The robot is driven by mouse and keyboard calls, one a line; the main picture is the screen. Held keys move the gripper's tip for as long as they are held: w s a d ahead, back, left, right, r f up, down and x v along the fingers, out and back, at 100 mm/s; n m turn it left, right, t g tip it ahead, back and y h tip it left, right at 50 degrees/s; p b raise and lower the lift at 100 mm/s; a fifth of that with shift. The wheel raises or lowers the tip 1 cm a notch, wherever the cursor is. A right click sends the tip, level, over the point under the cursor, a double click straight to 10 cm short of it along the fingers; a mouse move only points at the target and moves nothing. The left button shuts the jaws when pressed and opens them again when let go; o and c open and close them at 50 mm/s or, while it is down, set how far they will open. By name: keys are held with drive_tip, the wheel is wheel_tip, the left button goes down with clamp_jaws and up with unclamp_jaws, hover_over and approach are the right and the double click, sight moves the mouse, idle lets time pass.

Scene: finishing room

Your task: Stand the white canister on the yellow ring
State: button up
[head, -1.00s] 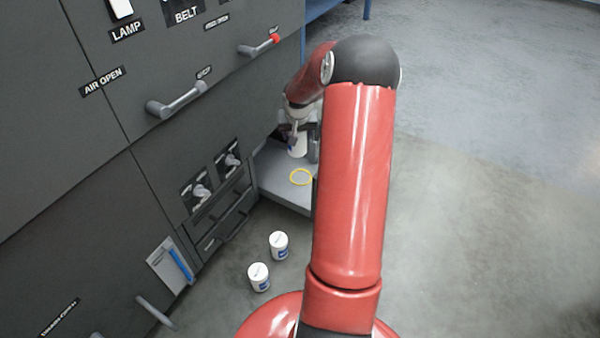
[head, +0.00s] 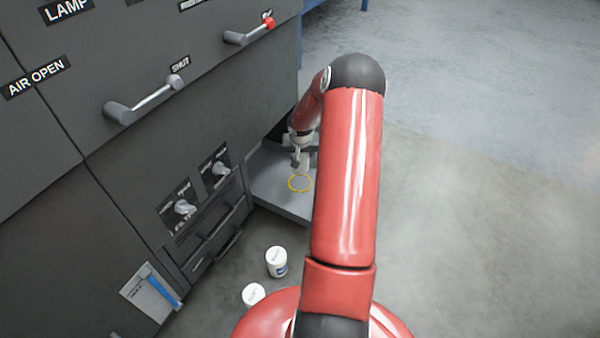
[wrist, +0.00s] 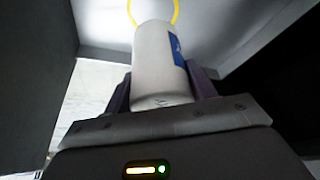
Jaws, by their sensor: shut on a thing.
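My gripper (head: 302,160) is shut on the white canister (wrist: 157,65), which has a blue label and shows between the fingers in the wrist view. In the head view the canister is mostly hidden by my gripper. The yellow ring (head: 300,183) lies on a grey shelf (head: 283,202) low beside the cabinet, just below my gripper in the picture. In the wrist view part of the ring (wrist: 175,12) shows past the canister's far end, which overlaps it in the picture. I cannot tell whether the canister touches the shelf.
Two more white canisters (head: 276,262) (head: 253,294) stand on the floor in front of the dark cabinet (head: 60,215). Handles (head: 145,100) and knobs (head: 183,208) stick out of the cabinet front. The floor to the right (head: 480,210) is clear.

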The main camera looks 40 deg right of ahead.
sight(300, 169)
wheel_tip(300, 169, down, 8)
drive_tip(key=shift+r+b, duration=0.25)
drive_tip(key=shift+b, duration=0.65)
drive_tip(key=shift+f, duration=0.1)
drive_tip(key=o, duration=1.2)
